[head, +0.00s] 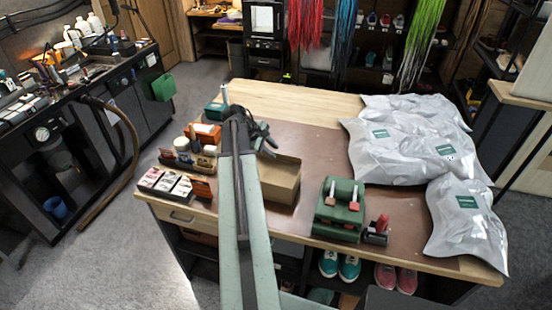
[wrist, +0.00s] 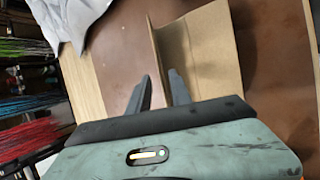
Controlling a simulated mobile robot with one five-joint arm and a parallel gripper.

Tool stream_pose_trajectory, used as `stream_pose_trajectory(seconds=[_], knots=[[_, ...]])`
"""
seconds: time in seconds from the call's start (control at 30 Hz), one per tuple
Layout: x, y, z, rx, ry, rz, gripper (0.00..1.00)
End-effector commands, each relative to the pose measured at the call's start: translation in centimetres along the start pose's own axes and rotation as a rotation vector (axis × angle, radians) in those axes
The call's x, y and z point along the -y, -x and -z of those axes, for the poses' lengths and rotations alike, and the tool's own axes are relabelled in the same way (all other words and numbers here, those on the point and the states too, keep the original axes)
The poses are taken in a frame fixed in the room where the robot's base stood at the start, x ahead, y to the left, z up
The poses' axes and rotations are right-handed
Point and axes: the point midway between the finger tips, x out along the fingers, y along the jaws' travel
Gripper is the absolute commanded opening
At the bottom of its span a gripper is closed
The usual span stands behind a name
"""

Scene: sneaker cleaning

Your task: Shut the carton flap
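The brown carton (head: 281,187) stands on the workbench, just right of my arm in the head view. In the wrist view the carton (wrist: 210,45) lies just beyond my fingertips, with a raised panel along its left side that may be the flap (wrist: 172,48). I cannot tell for sure which panel is the flap or how far it stands open. In the head view my gripper (head: 264,138) is behind the carton, partly hidden by my arm.
Silver padded bags (head: 400,140) cover the bench's right side. A green holder with brushes (head: 338,212) stands right of the carton. Small boxes (head: 173,184) and bottles (head: 195,152) stand left of my arm. The bench top (head: 320,150) between carton and bags is clear.

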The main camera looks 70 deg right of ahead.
Motion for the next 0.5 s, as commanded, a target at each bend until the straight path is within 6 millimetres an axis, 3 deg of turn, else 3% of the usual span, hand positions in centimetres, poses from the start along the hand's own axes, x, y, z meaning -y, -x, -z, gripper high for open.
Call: stream_pose_trajectory(seconds=[0.03,0.13,0.43,0.5], knots=[[0.4,-1.9,0.3,0.0,-0.001,0.0,0.25],[0.3,-3.3,0.3,0.0,0.0,0.001,0.25],[0.1,-3.6,0.1,-0.001,0.001,0.0,0.25],[0.1,-3.6,0.1,-0.001,0.001,0.0,0.08]])
